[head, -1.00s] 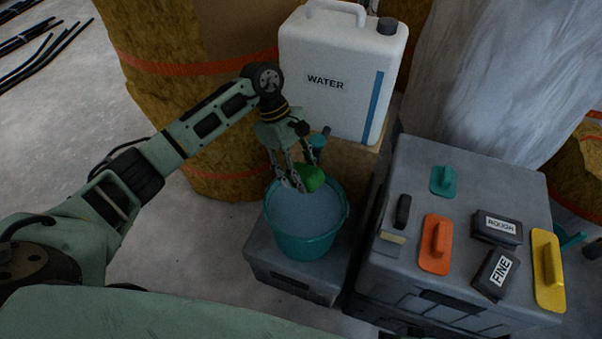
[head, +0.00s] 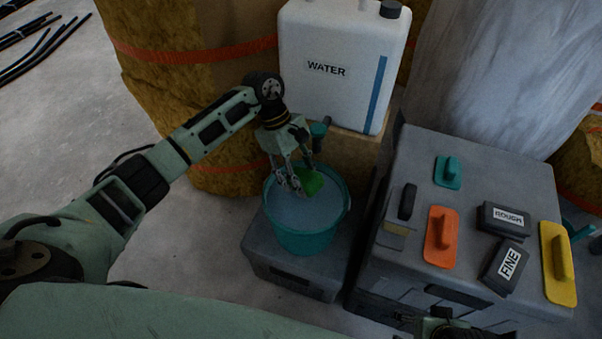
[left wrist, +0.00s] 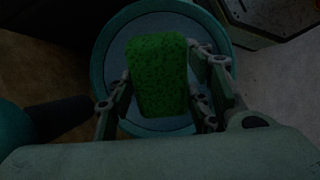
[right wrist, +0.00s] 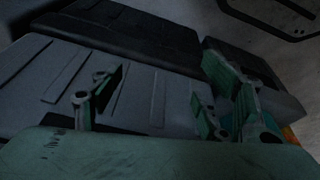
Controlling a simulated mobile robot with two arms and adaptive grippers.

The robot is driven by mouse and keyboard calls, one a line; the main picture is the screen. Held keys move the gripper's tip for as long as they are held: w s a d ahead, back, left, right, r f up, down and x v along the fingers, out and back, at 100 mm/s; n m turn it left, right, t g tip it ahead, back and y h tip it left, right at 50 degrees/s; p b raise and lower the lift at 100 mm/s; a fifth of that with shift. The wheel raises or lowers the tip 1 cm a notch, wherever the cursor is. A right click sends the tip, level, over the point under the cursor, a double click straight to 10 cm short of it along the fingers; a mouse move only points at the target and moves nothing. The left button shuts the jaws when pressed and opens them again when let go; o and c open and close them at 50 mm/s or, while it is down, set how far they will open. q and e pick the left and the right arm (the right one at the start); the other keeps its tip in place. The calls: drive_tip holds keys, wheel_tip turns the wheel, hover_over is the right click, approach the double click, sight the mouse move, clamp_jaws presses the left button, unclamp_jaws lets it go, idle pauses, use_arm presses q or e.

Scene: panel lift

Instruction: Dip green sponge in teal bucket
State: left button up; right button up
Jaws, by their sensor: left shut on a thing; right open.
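The green sponge (head: 311,182) is held in my left gripper (head: 297,184), which is shut on it. It also shows between the fingers in the left wrist view (left wrist: 158,75). The teal bucket (head: 303,243) holds greyish-blue water and stands on a grey case. The sponge is over the bucket's opening, close to the water; I cannot tell whether it touches the water. My right gripper (right wrist: 150,105) is open and empty in the right wrist view, above a grey ribbed surface. Part of the right arm shows at the bottom edge of the head view.
A white water canister (head: 335,65) stands behind the bucket on a brown box. A grey toolbox (head: 405,150) at right carries teal, orange and yellow floats and blocks marked ROUGH and FINE. Insulation rolls (head: 170,120) stand at the back left. The floor at left is mostly clear.

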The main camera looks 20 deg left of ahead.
use_arm(q)
wheel_tip(320, 180, down, 2)
drive_tip(key=shift+f+b, duration=0.2)
drive_tip(key=shift+b, duration=0.8)
drive_tip(key=shift+f+b, duration=1.05)
drive_tip(key=shift+f, duration=0.05)
use_arm(e)
drive_tip(key=shift+t, duration=0.8)
drive_tip(key=shift+w+a+r, duration=0.1)
drive_tip(key=shift+w+r, duration=0.1)
drive_tip(key=shift+r, duration=0.65)
drive_tip(key=shift+w+a+r, duration=0.1)
drive_tip(key=shift+w+r, duration=0.1)
drive_tip(key=shift+r, duration=0.7)
drive_tip(key=shift+w+r, duration=0.2)
drive_tip(key=shift+r, duration=0.65)
